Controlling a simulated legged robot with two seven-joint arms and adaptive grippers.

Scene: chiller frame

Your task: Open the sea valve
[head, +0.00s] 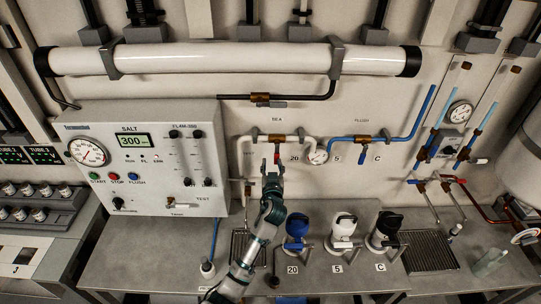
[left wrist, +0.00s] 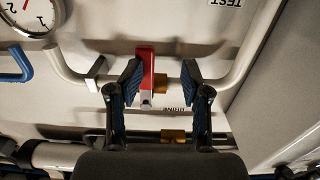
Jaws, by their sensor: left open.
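My left gripper (head: 274,168) is open at the handle. In the left wrist view its two fingers (left wrist: 160,84) stand either side of the red handle, which lies closer to the left finger. Whether that finger touches it I cannot tell. My right gripper is not in view.
A dark pipe with brass (head: 260,97) runs above. A gauge (head: 318,157) and a blue flush pipe (head: 420,112) are to the right. The control box (head: 150,150) stands left. Several capped filters (head: 344,226) stand on the bench (head: 130,255) below.

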